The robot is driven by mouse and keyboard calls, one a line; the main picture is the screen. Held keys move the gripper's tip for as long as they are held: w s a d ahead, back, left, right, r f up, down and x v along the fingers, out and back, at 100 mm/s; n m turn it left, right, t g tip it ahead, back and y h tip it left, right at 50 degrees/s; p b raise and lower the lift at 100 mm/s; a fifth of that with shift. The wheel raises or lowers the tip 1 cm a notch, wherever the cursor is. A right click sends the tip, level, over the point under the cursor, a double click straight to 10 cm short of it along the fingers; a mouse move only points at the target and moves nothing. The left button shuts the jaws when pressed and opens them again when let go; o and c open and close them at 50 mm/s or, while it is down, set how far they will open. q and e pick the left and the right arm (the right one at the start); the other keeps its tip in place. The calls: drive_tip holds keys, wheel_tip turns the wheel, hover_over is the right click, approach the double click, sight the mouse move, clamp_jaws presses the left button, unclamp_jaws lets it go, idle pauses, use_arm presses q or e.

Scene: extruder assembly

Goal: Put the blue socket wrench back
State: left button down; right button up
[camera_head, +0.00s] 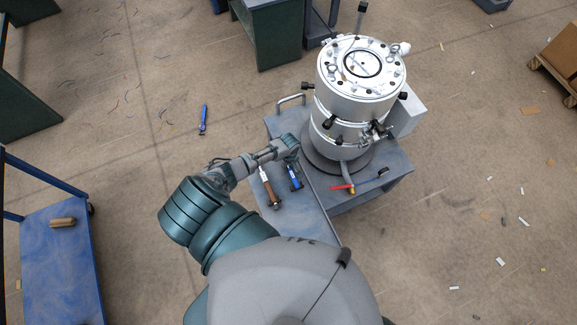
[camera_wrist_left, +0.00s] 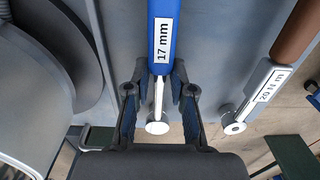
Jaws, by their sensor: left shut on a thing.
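The blue socket wrench (camera_head: 293,177), labelled "17 mm", is on the grey cart top. In the left wrist view its blue handle (camera_wrist_left: 161,30) runs up from between my fingers, with its thin metal shaft and round end between them. My left gripper (camera_head: 292,147) is at the wrench's far end, over the cart top, and is shut on the wrench. In the left wrist view the fingers (camera_wrist_left: 158,98) stand on either side of the shaft. Whether the wrench touches the surface is hard to tell. My right gripper is not in view.
A brown-handled wrench (camera_head: 268,187), labelled "20 N m", lies beside the blue one. The silver extruder cylinder (camera_head: 340,115) stands on the cart (camera_head: 395,170), with a red-handled tool (camera_head: 342,187) in front. Another blue tool (camera_head: 203,119) lies on the floor. A blue trolley (camera_head: 60,270) is at left.

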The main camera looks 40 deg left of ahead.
use_arm(q)
drive_tip(key=c, duration=0.9)
unclamp_jaws()
wheel_tip(320, 180, up, 12)
drive_tip(key=shift+f, duration=0.1)
